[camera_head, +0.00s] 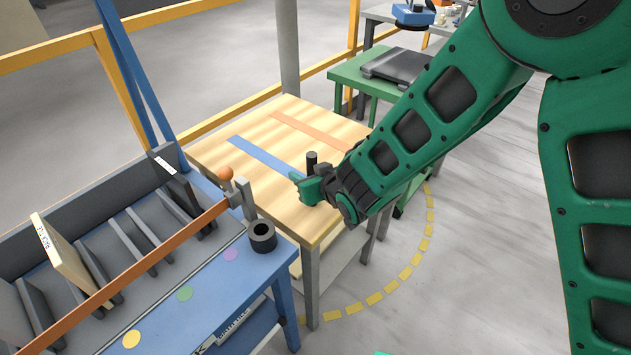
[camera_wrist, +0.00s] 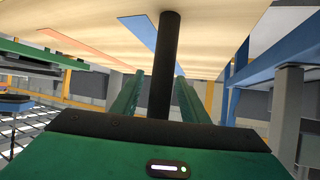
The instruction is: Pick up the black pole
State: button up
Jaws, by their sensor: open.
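The black pole (camera_head: 311,160) stands upright on the light wooden table; in the camera_head view only its upper part shows above my gripper (camera_head: 308,186). In the camera_wrist view the pole (camera_wrist: 167,60) runs down the picture between the two green fingers of my gripper (camera_wrist: 160,78), with a visible gap on each side. The fingers are open and do not appear to touch it. One end of the pole is hidden behind the green and black gripper body. The wooden table (camera_head: 266,126) bears a blue strip (camera_head: 266,158) and an orange strip (camera_head: 308,132).
A blue bench (camera_head: 190,318) with a grey slotted rack (camera_head: 112,205) and orange bar (camera_head: 165,248) stands at left. A black hollow cylinder (camera_head: 262,237) sits on the bench. A green table (camera_head: 352,75) with a dark flat case (camera_head: 397,66) is behind. Yellow rails surround the area.

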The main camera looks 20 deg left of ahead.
jog(key=shift+w, duration=0.1)
grip_shut()
jog(key=shift+r, duration=0.15)
